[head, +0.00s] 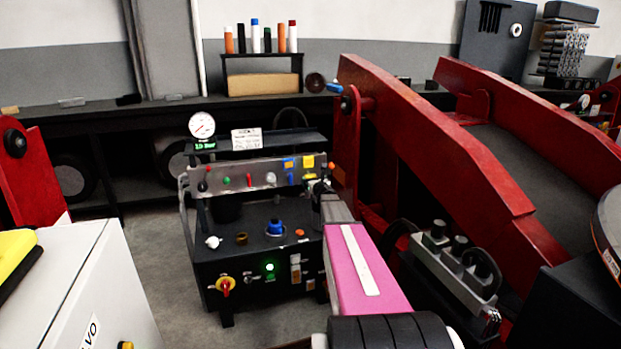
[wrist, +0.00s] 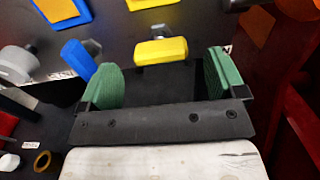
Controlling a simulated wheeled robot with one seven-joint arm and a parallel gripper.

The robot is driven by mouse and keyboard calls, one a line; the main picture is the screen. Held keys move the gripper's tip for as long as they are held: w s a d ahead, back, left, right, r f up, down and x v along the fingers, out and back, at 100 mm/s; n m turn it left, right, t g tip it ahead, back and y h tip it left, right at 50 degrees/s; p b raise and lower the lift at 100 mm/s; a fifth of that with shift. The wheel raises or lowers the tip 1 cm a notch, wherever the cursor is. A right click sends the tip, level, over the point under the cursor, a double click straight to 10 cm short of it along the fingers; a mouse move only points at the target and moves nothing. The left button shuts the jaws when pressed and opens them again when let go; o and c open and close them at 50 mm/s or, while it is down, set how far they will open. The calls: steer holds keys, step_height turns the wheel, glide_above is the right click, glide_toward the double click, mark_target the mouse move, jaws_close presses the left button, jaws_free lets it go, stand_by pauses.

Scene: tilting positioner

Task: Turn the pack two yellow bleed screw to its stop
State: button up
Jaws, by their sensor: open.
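The head sits ahead of the gap between the pads, and I see no contact. A blue screw (wrist: 77,60) stands just left of the left pad, very close to it.
Blue (head: 290,163) and yellow (head: 308,161) tags mark the panel. A pressure gauge (head: 202,125) stands above its left end. A blue knob (head: 275,227) sits on the unit's lower deck. Red positioner beams (head: 430,140) rise close on the right.

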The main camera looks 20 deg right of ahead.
mark_target(311, 177)
steer(key=w, duration=0.4)
steer(key=shift+w, duration=0.3)
steer(key=c, duration=0.9)
steer(key=shift+n, duration=1.5)
steer(key=o, duration=0.9)
